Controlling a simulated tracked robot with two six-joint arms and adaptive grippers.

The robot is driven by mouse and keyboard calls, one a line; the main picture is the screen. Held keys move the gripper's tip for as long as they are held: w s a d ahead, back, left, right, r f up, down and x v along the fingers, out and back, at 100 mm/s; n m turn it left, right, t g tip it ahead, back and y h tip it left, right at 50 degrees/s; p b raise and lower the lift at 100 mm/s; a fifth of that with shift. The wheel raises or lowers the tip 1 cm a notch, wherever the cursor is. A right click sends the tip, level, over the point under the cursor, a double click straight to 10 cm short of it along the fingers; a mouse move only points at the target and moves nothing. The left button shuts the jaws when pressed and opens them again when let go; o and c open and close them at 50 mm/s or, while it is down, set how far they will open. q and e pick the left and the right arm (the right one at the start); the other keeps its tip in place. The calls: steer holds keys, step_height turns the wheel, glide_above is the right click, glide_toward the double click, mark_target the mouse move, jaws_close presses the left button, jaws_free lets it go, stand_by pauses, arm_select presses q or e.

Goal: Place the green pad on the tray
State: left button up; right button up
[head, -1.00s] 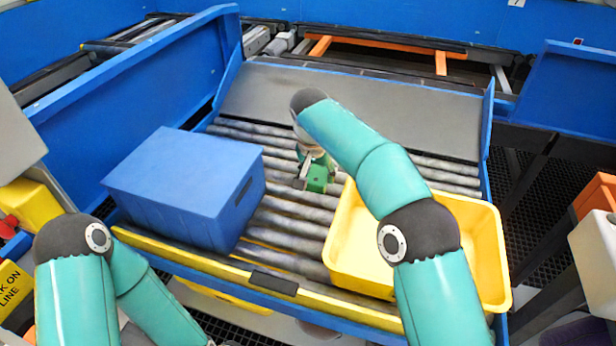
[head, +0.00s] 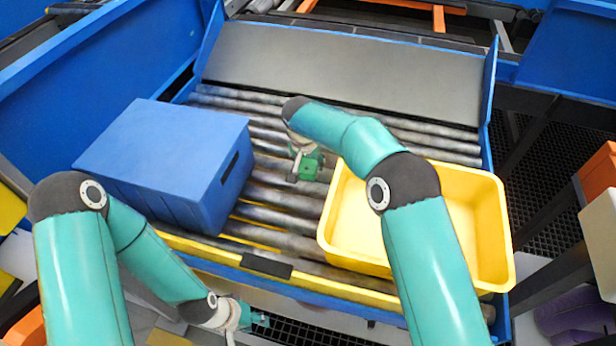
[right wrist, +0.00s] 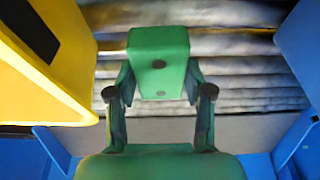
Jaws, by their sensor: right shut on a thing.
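My right gripper (right wrist: 159,100) is shut on the green pad (right wrist: 158,50), a small block with dark round spots. In the head view the pad (head: 309,168) is over the rollers, left of the yellow tray (head: 326,232) and right of the blue box. My right arm passes over the tray and hides part of it. The visible tray floor is bare. I cannot tell whether the pad touches the rollers. My left gripper (head: 260,319) is low in the head view, in front of the conveyor; its fingers are too small to read.
A blue box (head: 165,160) with a handle slot stands on the left of the roller conveyor (head: 285,205). A grey sloped plate (head: 340,70) lies behind the rollers. Blue side walls bound the conveyor. Bare rollers lie between box and tray.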

mark_target(309, 185)
steer(key=shift+f, duration=3.25)
steer(key=shift+f, duration=0.1)
steer(key=o, duration=1.2)
